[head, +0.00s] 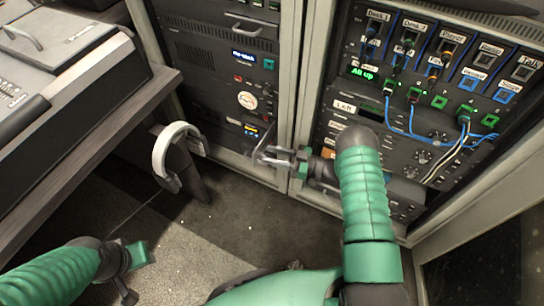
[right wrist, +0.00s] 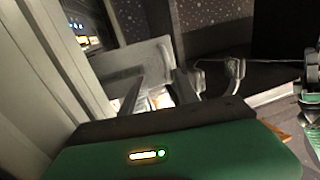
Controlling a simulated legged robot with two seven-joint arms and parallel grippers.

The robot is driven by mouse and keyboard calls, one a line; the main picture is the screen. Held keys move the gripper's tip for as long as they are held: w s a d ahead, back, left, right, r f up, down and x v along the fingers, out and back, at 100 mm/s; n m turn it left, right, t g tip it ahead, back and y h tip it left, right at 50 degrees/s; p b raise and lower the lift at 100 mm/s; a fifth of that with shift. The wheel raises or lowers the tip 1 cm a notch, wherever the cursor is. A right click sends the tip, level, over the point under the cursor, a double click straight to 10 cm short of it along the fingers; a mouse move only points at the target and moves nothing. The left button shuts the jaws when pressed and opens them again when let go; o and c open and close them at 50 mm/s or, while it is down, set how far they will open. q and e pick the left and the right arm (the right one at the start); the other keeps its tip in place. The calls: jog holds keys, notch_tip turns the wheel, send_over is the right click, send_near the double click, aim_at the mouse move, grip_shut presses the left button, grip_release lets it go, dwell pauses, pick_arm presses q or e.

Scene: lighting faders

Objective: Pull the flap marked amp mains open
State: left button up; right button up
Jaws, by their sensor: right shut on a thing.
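My right gripper (head: 284,158) is at the left rack's right edge, low down, with its fingers reaching left. It is shut on a grey metal plate, which looks like the flap (right wrist: 135,62); no amp mains marking is readable on it. In the right wrist view the plate stands out between the fingers (right wrist: 158,95), beside the pale rack upright, so the flap looks at least partly swung out. Its hinge and the space behind it are hidden. My left gripper (head: 138,256) is low at the left, away from the racks; its fingers do not show clearly.
The left rack (head: 290,75) holds dark units with small lit displays. The right rack's patch panel (head: 440,75) has several labelled sockets and hanging blue and white cables. Headphones (head: 163,160) hang at the desk's side (head: 80,150). The carpet (head: 215,220) between desk and racks is clear.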

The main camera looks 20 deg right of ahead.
jog(key=shift+a, duration=0.25)
jog(key=p+v, duration=0.4)
jog(key=v, duration=1.3)
jog(key=shift+f, duration=0.1)
